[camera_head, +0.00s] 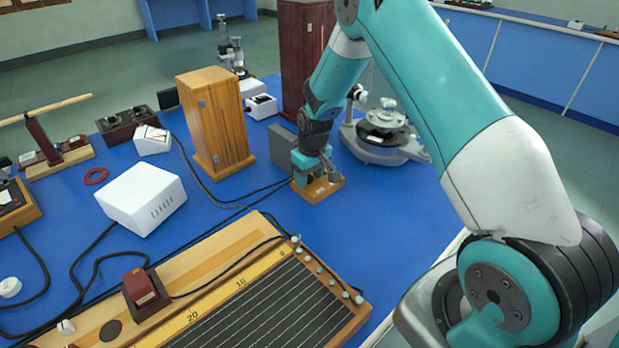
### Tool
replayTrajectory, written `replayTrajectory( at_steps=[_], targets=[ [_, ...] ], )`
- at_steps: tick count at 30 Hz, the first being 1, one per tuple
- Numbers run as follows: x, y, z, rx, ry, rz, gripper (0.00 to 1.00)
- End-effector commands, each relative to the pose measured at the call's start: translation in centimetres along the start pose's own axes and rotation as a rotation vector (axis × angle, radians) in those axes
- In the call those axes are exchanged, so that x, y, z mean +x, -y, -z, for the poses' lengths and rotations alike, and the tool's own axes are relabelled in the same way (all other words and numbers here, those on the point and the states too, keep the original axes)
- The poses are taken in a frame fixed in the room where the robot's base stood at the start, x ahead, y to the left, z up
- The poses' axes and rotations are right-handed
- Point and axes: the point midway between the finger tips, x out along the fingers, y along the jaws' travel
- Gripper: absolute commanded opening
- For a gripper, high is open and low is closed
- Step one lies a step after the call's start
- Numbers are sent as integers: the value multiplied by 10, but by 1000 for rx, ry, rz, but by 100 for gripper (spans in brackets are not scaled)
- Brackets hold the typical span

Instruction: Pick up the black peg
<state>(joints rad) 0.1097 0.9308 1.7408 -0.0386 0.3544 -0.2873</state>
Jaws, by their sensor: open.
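My gripper (315,177) is pointed down over a small wooden block (326,189) on the blue bench, in the middle of the view. The fingertips are low, at or just above the block's top; I cannot tell whether they touch it. The jaws are open. I cannot make out the black peg; the gripper covers much of the block's top and may hide it.
A tall wooden box (214,122) and a dark grey slab (283,150) stand left of my gripper. A spectrometer (383,135) stands behind right. A wooden board with a scale (255,290) lies in front; a white box (142,198) and cables lie left. Bare bench is at right.

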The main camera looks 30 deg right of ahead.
Motion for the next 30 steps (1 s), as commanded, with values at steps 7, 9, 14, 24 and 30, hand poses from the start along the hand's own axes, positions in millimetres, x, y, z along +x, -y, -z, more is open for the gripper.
replayTrajectory(
  at_steps=[7,9,14,24,30],
  targets=[
    [0,0,0,0,0,0,30],
    [0,0,0,0,0,0,14],
    [0,0,0,0,0,0,0],
    [-8,0,2,0,-2,-1,0],
    [-40,0,6,0,-6,-2,0]
  ],
)
